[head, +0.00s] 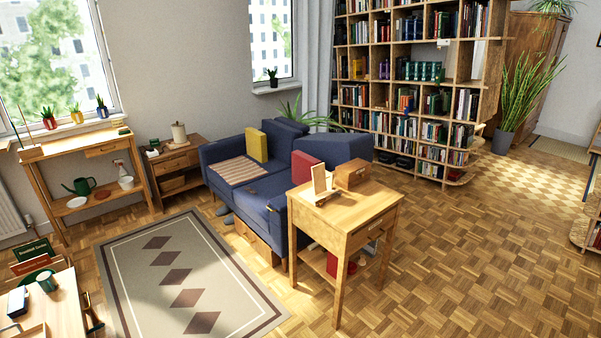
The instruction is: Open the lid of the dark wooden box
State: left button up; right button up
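A brown wooden box (352,174) stands on the light wooden side table (345,205) in front of the blue sofa. It is the likeliest match for the dark wooden box. Its top looks flat and closed, but it is too small here to make out a lid seam or catch. A small light wooden stand with an upright panel (319,181) is on the same tabletop, just left of the box. Neither of my grippers is in view.
The blue sofa (225,155) is directly behind the side table. A patterned rug (135,245) lies to its left. A small table (65,315) with a mug is at the lower left. A bookcase (455,55) fills the back. Open parquet lies right of the side table.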

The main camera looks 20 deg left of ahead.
aim_at(351, 172)
jog(key=i+l+u, duration=0.1)
jog(key=u, duration=0.25)
jog(key=i+l+u, duration=0.15)
jog(key=u, duration=0.25)
jog(key=i+l+u, duration=0.1)
jog(key=l, duration=0.25)
jog(key=i+l+u, duration=0.15)
jog(key=i+l, duration=0.15)
jog(key=i+l+u, duration=0.1)
jog(key=l, duration=0.3)
jog(key=i+l, duration=0.15)
jog(key=l, duration=0.2)
jog(key=i+l, duration=0.15)
jog(key=l, duration=0.2)
jog(key=i+l+u, duration=0.1)
jog(key=i+l, duration=0.25)
jog(key=l, duration=0.3)
jog(key=i+l, duration=0.15)
jog(key=l, duration=0.2)
jog(key=i+l, duration=0.15)
jog(key=l, duration=0.2)
jog(key=i+l, duration=0.5)
jog(key=i, duration=0.25)
jog(key=u, duration=0.05)
